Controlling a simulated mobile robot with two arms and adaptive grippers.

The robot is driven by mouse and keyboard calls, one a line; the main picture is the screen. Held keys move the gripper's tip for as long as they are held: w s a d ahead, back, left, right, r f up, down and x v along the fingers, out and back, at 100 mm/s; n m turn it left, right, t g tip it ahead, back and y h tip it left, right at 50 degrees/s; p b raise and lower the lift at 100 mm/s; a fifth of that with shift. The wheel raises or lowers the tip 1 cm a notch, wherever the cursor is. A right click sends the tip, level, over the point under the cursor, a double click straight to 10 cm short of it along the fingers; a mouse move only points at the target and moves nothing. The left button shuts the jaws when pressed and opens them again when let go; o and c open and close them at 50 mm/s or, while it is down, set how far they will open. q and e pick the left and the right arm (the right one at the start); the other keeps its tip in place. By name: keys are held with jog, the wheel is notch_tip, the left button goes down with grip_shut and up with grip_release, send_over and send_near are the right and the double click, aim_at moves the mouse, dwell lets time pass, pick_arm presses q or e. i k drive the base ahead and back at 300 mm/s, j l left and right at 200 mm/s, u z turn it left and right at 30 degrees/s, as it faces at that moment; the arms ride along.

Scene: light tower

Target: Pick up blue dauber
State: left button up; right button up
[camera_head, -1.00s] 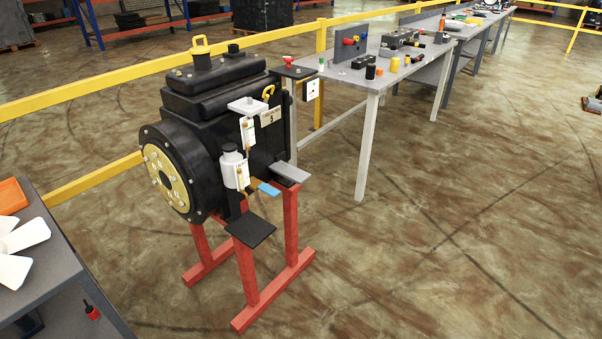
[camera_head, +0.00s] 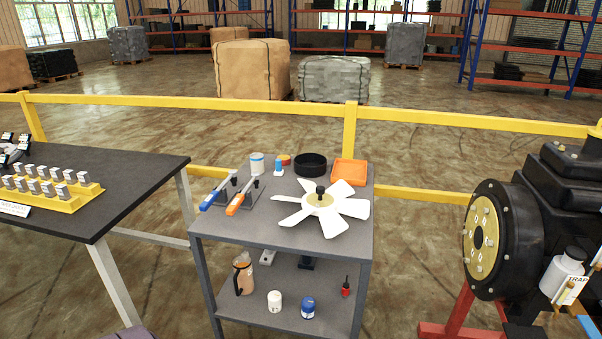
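The grey cart (camera_head: 225,226) stands in the middle of the view. A small blue-and-white piece (camera_head: 278,168) stands upright near the back of its top; it may be the blue dauber, but it is too small to be sure. A blue-handled tool (camera_head: 214,195) leans on a dark holder at the left of the top, beside an orange-handled one (camera_head: 240,198). Neither of my grippers is in view.
A white fan (camera_head: 330,209), a black round pan (camera_head: 311,164), an orange tray (camera_head: 348,172) and a white can (camera_head: 257,163) share the cart top. A dark table (camera_head: 115,195) is left, a black machine (camera_head: 522,230) right. A yellow rail (camera_head: 260,104) runs behind.

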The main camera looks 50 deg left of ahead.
aim_at(278, 172)
jog(key=j+u, duration=0.1)
jog(key=u, duration=1.5)
